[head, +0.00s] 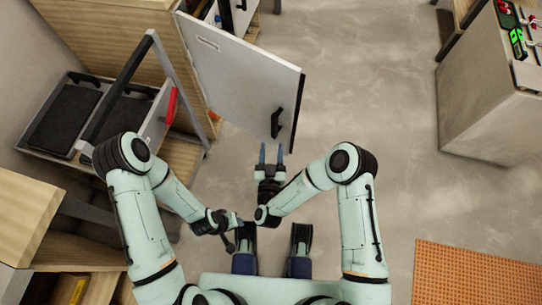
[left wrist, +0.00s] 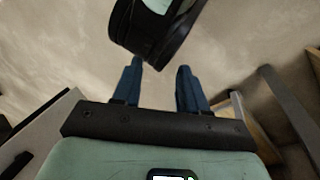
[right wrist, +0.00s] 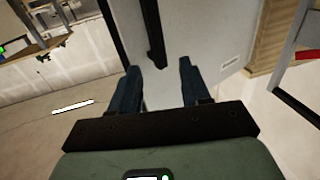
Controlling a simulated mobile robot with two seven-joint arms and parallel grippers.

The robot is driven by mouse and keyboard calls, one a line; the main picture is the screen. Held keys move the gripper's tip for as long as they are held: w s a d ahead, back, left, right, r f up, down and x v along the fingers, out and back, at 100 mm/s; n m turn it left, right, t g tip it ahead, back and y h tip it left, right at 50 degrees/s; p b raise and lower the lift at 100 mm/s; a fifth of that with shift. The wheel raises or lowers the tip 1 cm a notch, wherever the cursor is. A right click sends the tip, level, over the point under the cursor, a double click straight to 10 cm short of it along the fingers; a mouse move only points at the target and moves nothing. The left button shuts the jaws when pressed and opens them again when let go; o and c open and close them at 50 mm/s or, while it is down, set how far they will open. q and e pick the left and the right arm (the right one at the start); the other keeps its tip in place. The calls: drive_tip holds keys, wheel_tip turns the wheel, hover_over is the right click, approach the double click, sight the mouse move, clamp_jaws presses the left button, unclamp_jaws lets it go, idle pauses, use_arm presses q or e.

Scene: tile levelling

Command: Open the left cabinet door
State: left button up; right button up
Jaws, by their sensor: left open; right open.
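The left cabinet door (head: 240,75) is a white panel standing swung out from the wooden cabinet (head: 125,25). Its black handle (head: 276,123) is near the free edge. My right gripper (head: 271,153) is open and empty, just below the handle in the head view. In the right wrist view the door (right wrist: 205,40) fills the upper middle, and the handle (right wrist: 155,45) shows beyond the open fingers (right wrist: 160,68). My left gripper (head: 240,221) is low in the head view beside my right wrist; in the left wrist view its fingers (left wrist: 158,68) are apart and empty.
A grey-framed unit (head: 65,115) with black pads and a red handle (head: 171,105) stands at left. A grey counter (head: 490,100) is at right, and an orange perforated mat (head: 475,280) lies at lower right. The floor between is clear.

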use_arm(q)
drive_tip(key=s+d+r+g+h+p, duration=0.1)
drive_tip(key=s+d+r+g+p, duration=0.1)
drive_tip(key=s+r+p, duration=0.3)
drive_tip(key=shift+s+d+r+p, duration=0.15)
drive_tip(key=shift+s+r+p, duration=0.2)
drive_tip(key=shift+s+r, duration=0.25)
use_arm(e)
drive_tip(key=s, duration=0.3)
use_arm(q)
drive_tip(key=shift+w, duration=0.15)
